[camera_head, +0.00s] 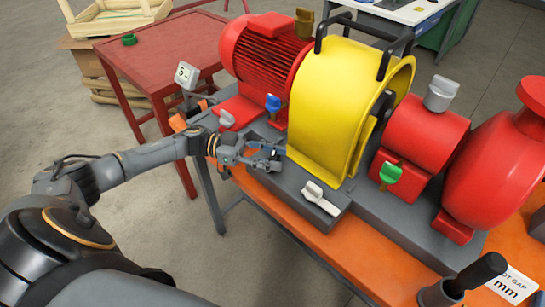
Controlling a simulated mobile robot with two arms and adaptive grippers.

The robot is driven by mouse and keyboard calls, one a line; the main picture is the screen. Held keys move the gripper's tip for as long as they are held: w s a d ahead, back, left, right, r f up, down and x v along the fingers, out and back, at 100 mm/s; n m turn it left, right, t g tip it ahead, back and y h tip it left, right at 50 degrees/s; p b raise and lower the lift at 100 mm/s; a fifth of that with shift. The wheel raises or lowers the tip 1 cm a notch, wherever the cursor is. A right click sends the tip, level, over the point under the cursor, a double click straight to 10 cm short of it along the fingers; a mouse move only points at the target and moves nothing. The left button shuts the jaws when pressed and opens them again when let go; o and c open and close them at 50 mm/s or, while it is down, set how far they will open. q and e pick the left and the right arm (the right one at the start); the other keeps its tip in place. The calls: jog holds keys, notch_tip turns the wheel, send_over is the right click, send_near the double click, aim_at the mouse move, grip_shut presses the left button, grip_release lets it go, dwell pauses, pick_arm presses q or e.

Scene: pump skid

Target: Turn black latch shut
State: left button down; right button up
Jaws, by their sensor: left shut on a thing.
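My left gripper (268,157) is at the front edge of the grey skid base, just left of the yellow guard's foot. Its fingers are shut on a small dark piece, which looks like the black latch (275,154). The fingers hide most of that piece, so I cannot tell its angle. My right gripper is not in view.
The yellow guard (335,100) stands close right of the gripper, with the red motor (265,60) behind. A blue latch (273,103), a white latch (320,196) and a green latch (390,172) are nearby. A red table (170,45) stands back left.

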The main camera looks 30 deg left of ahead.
pick_arm(q)
jog(key=c, duration=0.8)
grip_release()
jog(key=v, duration=1.2)
jog(key=shift+c, duration=0.2)
